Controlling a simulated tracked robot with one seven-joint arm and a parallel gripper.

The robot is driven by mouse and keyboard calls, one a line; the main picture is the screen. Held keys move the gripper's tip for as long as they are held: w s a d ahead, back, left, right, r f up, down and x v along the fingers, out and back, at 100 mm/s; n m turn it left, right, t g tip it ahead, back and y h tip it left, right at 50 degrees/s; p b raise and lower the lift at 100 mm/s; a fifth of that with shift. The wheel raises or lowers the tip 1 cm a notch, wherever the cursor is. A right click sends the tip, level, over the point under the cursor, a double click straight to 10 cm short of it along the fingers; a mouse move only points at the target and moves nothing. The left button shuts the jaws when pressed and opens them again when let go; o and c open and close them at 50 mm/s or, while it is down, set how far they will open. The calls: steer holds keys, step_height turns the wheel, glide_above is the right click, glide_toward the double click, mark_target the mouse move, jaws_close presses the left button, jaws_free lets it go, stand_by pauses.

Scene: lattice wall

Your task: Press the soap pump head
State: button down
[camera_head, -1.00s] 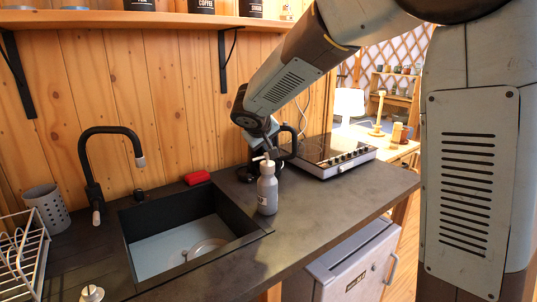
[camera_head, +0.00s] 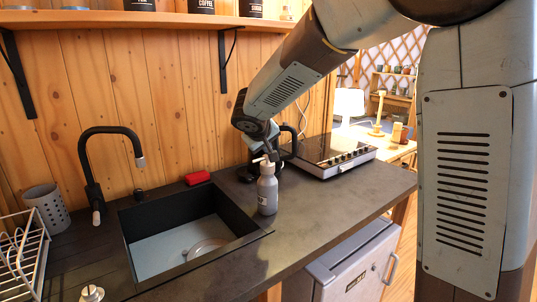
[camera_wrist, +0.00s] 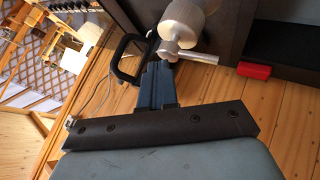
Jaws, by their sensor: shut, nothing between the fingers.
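The soap bottle (camera_head: 267,192) is grey and stands upright on the counter, just right of the sink. Its pale pump head (camera_head: 265,161) with a side spout is on top; the pump head also shows in the wrist view (camera_wrist: 172,49), with the bottle (camera_wrist: 182,18) beyond it. My gripper (camera_head: 271,154) is right at the pump head from above and behind. In the wrist view, my gripper's dark fingers (camera_wrist: 156,72) are together and empty, with their tips close beside the pump head. I cannot tell whether they touch it.
A black sink (camera_head: 190,232) with a tall black tap (camera_head: 92,170) lies to the left. A red sponge (camera_head: 198,178) lies behind the sink. A cooktop (camera_head: 335,157) is to the right. A black handled object (camera_wrist: 122,60) is close beside my fingers.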

mark_target(266, 156)
steer(key=shift+f, duration=0.4)
stand_by(0.3)
steer(key=shift+r, duration=1.3)
steer(key=shift+r, duration=2.5)
